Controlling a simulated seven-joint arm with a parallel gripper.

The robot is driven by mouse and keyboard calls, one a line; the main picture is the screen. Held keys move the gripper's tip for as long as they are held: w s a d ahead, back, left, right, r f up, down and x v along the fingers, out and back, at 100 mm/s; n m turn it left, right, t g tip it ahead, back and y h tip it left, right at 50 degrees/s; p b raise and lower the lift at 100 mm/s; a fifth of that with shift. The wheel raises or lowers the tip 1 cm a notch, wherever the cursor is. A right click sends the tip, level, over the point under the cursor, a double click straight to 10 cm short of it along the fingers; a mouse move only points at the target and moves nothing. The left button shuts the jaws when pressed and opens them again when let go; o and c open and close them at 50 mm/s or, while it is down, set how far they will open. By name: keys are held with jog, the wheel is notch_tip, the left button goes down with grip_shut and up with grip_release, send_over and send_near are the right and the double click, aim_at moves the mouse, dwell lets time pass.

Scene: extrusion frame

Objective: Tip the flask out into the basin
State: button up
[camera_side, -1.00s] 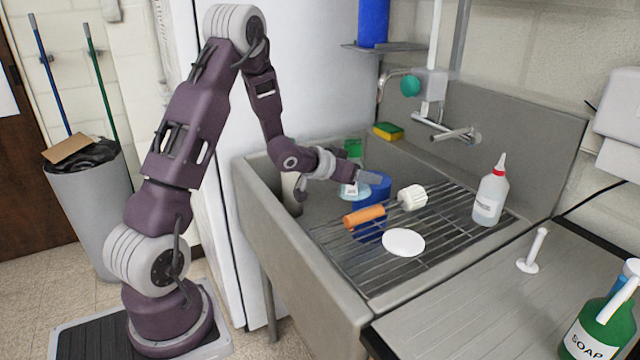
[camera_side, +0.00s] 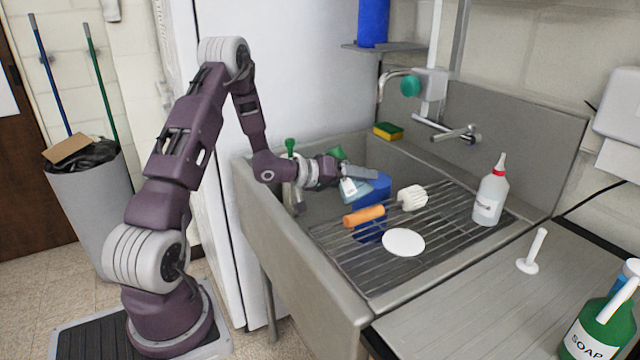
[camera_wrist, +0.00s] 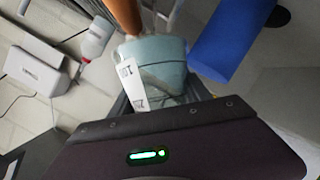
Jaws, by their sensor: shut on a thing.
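My gripper (camera_side: 360,172) is shut on the flask (camera_side: 355,190), holding it over the left part of the grey sink basin (camera_side: 275,220). The flask is pale blue-green with a white marked label and leans in the side view. A green part shows just above it to the upper left; I cannot tell whether it belongs to the flask. In the wrist view the flask (camera_wrist: 160,62) fills the middle above my dark gripper body. The fingertips are not clear there, and the flask's mouth is hard to make out.
A blue cylinder (camera_side: 376,187) stands close behind the flask. The faucet (camera_side: 458,134) and sponge (camera_side: 388,131) are behind.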

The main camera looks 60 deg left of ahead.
jog(key=shift+w+d+r+n+t+h, duration=0.1)
jog(key=shift+d+r+n+t+h, duration=0.35)
jog(key=shift+r+n, duration=0.35)
jog(key=shift+w+d+f+n+t+h, duration=0.15)
jog(key=shift+n+t+h, duration=0.2)
jog(key=shift+n, duration=0.25)
jog(key=shift+s+d+n+t+h, duration=0.1)
jog(key=shift+n+t+h, duration=0.15)
jog(key=shift+n, duration=0.35)
jog(key=shift+a+n+t, duration=0.25)
jog(key=shift+a+n, duration=0.05)
jog(key=shift+n, duration=0.2)
jog(key=shift+a+n, duration=0.25)
jog(key=shift+n, duration=0.05)
jog(key=shift+c, duration=0.2)
jog(key=shift+a+n+t, duration=0.1)
jog(key=shift+n+t, duration=0.5)
jog(key=shift+n, duration=0.1)
jog(key=shift+s+a+r+n+t, duration=0.2)
jog(key=shift+r+n+t, duration=0.3)
jog(key=shift+r+n, duration=0.25)
dwell(0.5)
